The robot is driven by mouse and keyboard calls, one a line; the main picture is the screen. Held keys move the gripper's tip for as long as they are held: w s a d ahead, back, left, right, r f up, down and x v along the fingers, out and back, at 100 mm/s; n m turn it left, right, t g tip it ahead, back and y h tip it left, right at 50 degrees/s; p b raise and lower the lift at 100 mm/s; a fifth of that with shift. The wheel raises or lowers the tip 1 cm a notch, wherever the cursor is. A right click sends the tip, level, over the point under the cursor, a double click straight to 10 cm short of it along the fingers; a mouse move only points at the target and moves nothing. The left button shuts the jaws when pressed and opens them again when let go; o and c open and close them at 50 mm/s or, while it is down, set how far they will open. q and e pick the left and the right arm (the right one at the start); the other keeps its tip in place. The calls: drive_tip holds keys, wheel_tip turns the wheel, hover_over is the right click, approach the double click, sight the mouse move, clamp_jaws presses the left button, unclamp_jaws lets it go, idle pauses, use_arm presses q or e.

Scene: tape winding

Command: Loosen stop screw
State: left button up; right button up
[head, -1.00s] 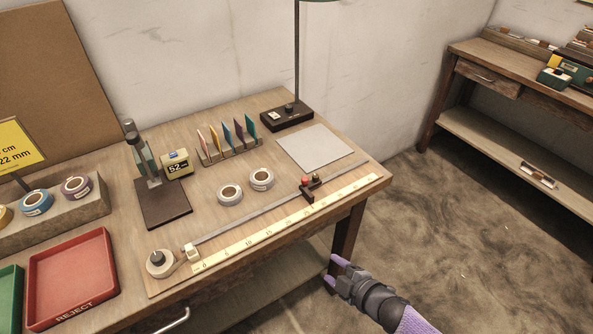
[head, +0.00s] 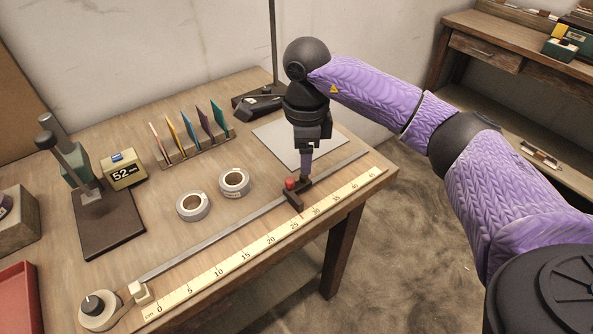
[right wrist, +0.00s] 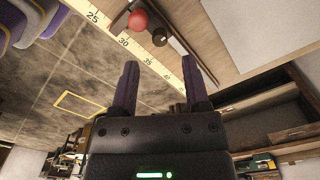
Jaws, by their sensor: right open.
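The stop is a dark brown block (head: 296,201) on the metal rail (head: 215,235), close to the 25 mark of the ruler. A red round knob (head: 291,183) sits on it, and it also shows in the right wrist view (right wrist: 138,20). A darker knob (right wrist: 160,38) shows beside the red one there; in the head view the fingers largely cover that spot. My right gripper (head: 306,175) points down just above the stop's back end. In the right wrist view its two purple fingers (right wrist: 160,66) are apart with nothing between them. My left gripper is not in view.
A cream ruler (head: 270,236) runs along the table's front edge. Two tape rolls (head: 193,206), a card rack (head: 190,150) and a grey sheet (head: 275,135) lie behind the rail. A tape roll with a dark knob (head: 95,308) is at the rail's left end. The floor at right is clear.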

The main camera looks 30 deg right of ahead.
sight(304, 177)
wheel_tip(304, 177, down, 5)
drive_tip(key=shift+r+b, duration=0.2)
drive_tip(key=shift+b, duration=0.3)
clamp_jaws()
